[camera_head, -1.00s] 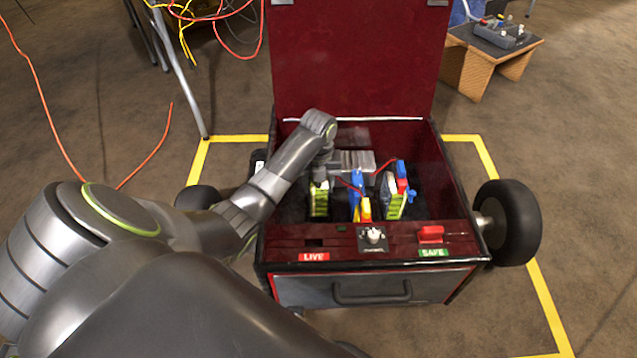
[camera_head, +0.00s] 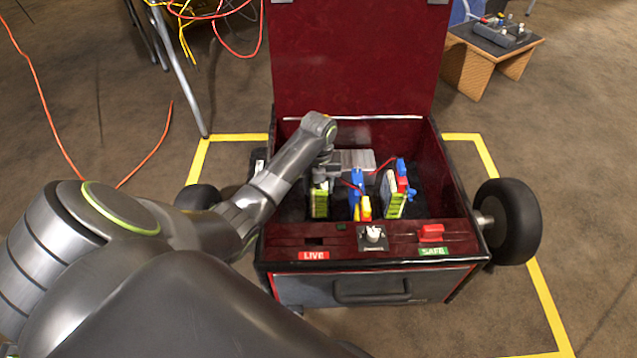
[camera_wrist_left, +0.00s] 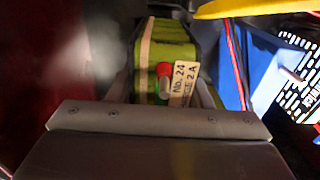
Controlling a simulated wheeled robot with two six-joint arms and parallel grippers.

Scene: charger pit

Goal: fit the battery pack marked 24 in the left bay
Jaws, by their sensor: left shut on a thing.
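The battery pack marked 24 (camera_wrist_left: 172,48) is yellow-green with a cream band, a red-capped terminal and a label reading "No. 24". In the head view the pack (camera_head: 319,203) stands upright at the left inside the red cart box. My left gripper (camera_head: 322,176) reaches down into the box from above and is shut on this pack. The wrist view shows the gripper (camera_wrist_left: 165,100) with a finger on each side of the pack. The pack's lower end and the bay floor are hidden. My right gripper is not in view.
A blue and yellow clamp (camera_head: 357,195) stands right of the pack, with another yellow-green pack (camera_head: 392,196) beyond it. Red wires run nearby. A front panel (camera_head: 345,240) has LIVE and SAFE labels and a red switch (camera_head: 431,232). The open lid (camera_head: 350,60) rises behind.

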